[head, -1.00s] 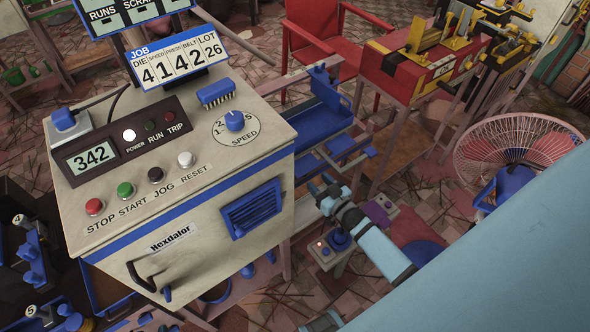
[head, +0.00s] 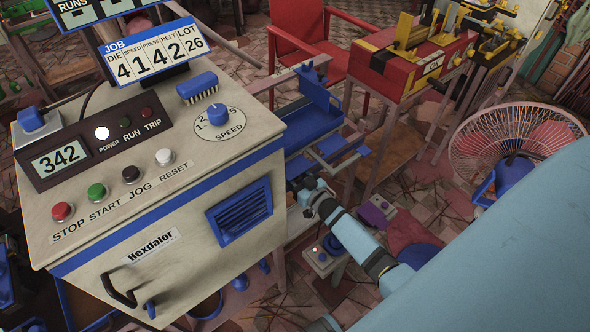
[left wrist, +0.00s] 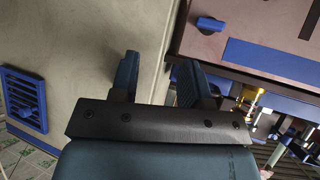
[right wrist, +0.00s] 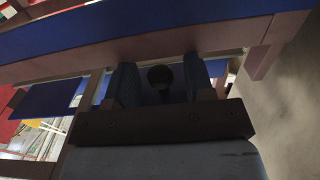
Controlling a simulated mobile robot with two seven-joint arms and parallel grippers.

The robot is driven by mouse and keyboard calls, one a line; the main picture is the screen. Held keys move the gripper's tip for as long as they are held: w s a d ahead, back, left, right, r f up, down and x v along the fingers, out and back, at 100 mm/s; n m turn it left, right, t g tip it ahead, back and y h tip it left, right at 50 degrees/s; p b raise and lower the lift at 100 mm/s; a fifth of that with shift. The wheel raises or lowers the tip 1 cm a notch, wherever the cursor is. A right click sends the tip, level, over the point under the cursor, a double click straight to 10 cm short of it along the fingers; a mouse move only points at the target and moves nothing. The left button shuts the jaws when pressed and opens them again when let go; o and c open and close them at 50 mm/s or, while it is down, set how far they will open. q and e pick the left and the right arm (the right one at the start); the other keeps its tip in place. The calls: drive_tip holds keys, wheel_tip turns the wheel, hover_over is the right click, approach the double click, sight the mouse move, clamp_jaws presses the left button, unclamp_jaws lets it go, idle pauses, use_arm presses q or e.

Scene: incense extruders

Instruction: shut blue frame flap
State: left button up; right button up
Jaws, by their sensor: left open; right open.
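The frames do not make clear which part is the blue frame flap. Blue plates (head: 333,148) sit on the pinkish frame just right of the beige machine in the head view. My right gripper (right wrist: 160,82) is open close under that frame. Between its fingers show a dark round knob (right wrist: 160,75) and part of a blue surface; contact cannot be told. In the head view its tip (head: 303,186) is beside the machine's right side. My left gripper (left wrist: 158,76) is open and empty, by a beige panel. It is out of the head view.
The beige machine (head: 95,245) fills the left, with buttons on top and a blue louvred vent (head: 240,212) in front. A red chair (head: 325,40), a red bench box (head: 415,62) and a wire fan (head: 510,145) stand at the right.

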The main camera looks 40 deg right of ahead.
drive_tip(key=shift+w, duration=0.35)
